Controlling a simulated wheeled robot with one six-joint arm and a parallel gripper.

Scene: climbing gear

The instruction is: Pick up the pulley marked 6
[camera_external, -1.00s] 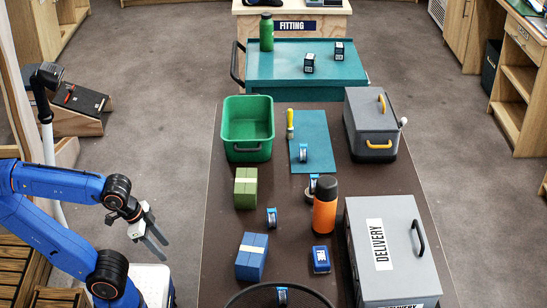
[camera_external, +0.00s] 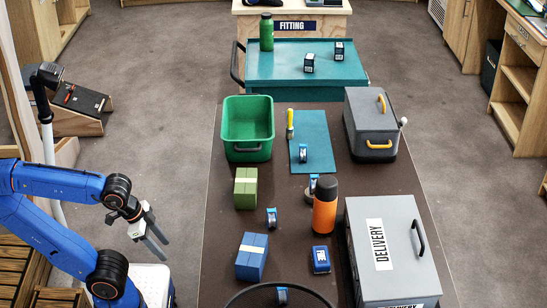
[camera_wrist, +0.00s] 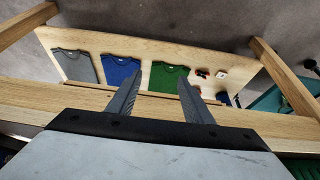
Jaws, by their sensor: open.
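Several small blue-and-silver pulleys stand on the dark table: one on the teal mat (camera_external: 303,153), one behind the orange flask (camera_external: 313,183), one in the middle (camera_external: 271,217), and one inside a dark hoop at the front (camera_external: 281,296). Their numbers are too small to read, so I cannot tell which is marked 6. My gripper (camera_external: 162,248) is open and empty, left of the table and clear of everything on it. Its fingers also show in the wrist view (camera_wrist: 158,78), with no pulley there.
The dark table (camera_external: 225,190) also bears a green bin (camera_external: 247,150), a grey toolbox (camera_external: 369,125), a grey DELIVERY case (camera_external: 400,235), an orange flask (camera_external: 325,208), and green (camera_external: 246,188) and blue (camera_external: 252,257) blocks. Folded shirts (camera_wrist: 121,72) lie on a wooden board in the wrist view.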

